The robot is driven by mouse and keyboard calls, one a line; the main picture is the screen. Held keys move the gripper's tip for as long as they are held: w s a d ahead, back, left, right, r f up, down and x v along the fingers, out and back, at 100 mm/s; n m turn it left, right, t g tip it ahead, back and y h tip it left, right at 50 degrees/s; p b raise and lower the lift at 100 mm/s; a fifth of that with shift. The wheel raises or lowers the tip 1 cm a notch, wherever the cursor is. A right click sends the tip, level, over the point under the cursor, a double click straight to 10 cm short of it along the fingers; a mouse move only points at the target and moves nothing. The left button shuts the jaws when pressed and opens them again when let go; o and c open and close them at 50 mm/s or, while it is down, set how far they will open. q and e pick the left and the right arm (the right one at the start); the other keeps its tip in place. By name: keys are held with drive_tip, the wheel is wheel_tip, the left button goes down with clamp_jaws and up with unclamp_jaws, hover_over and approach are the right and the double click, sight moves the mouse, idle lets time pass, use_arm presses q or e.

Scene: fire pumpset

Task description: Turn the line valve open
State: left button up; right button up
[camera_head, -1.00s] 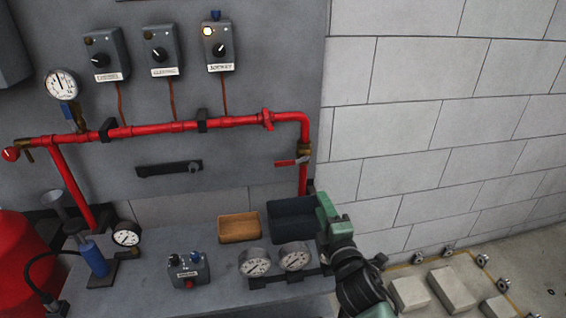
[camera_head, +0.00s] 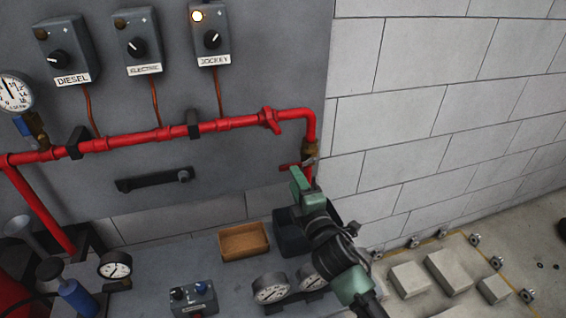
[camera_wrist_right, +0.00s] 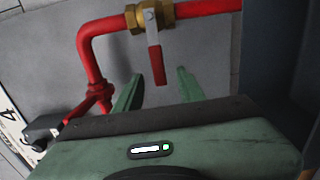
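The line valve is a brass body (camera_head: 310,151) on the red pipe's downward leg, below the elbow at the right. Its red lever (camera_head: 288,165) sticks out to the left, crosswise to the pipe. The right wrist view shows the brass body (camera_wrist_right: 150,17) and the lever (camera_wrist_right: 156,62) pointing down the picture. My right gripper (camera_head: 299,181) is just below the lever in the head view. Its green fingers (camera_wrist_right: 158,80) are open, and the lever's end appears between them in the picture. I cannot tell any contact. My left gripper is not in view.
A wooden tray (camera_head: 243,254) and a dark bin (camera_head: 290,238) sit on the bench below. Two gauges (camera_head: 271,288) and a small control box (camera_head: 193,300) stand in front. Three switch boxes (camera_head: 137,38) hang above the pipe (camera_head: 112,142). Concrete blocks (camera_head: 447,270) lie at right.

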drive_tip(key=x, duration=0.5)
drive_tip(key=shift+w, duration=0.35)
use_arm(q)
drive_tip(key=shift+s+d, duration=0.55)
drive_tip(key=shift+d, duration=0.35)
use_arm(e)
drive_tip(key=shift+w+a+r, duration=0.1)
drive_tip(key=shift+w, duration=0.1)
clamp_jaws()
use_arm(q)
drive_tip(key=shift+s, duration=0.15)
